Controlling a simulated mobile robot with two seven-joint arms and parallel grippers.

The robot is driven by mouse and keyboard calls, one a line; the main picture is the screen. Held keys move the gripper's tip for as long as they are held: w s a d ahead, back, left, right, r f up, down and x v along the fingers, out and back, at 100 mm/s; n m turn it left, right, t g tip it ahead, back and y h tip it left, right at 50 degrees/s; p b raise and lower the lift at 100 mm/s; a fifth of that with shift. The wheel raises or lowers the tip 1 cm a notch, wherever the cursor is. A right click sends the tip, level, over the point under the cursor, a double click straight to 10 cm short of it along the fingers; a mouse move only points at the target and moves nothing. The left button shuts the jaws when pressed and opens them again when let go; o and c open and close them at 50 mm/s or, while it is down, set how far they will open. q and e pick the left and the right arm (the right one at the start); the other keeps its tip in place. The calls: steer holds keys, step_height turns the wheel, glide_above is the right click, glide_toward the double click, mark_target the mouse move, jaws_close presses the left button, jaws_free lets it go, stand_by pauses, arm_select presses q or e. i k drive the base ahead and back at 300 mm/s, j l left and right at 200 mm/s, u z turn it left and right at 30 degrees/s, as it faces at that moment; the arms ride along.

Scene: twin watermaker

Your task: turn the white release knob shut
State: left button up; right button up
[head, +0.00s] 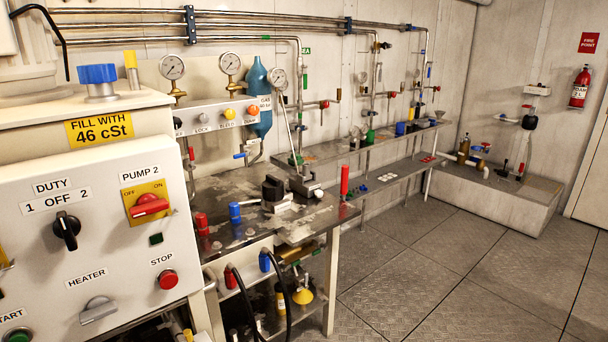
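A small white round knob (318,193) sits low on the front right of a grey hand pump (303,181) on the metal bench. It is too small to tell whether it is open or shut. The pump's long lever (289,122) stands up and leans left, below a pressure gauge (277,79). Another pale knob (203,117) is on the white panel behind the bench, in a row with black, yellow and orange knobs. Neither of my grippers is in view.
The metal bench (240,232) also carries red and blue fittings and an upright red handle (344,180) at its right end. A white control cabinet (100,240) fills the left foreground. The floor (430,270) to the right is clear.

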mark_target(318, 193)
steer(key=i+l+u, duration=0.1)
steer(key=i+l, duration=0.15)
steer(key=i+l+u, duration=0.1)
steer(key=i+l, duration=0.15)
steer(key=l, duration=0.15)
steer(key=i+l+u, duration=0.1)
steer(key=l, duration=0.25)
steer(key=i+l, duration=0.3)
steer(key=i+l+u, duration=0.15)
steer(key=l, duration=0.25)
steer(key=i+l+u, duration=0.1)
steer(key=i+l, duration=0.15)
steer(key=l, duration=0.15)
steer(key=i+l+u, duration=0.1)
steer(key=l, duration=0.3)
steer(key=i, duration=0.1)
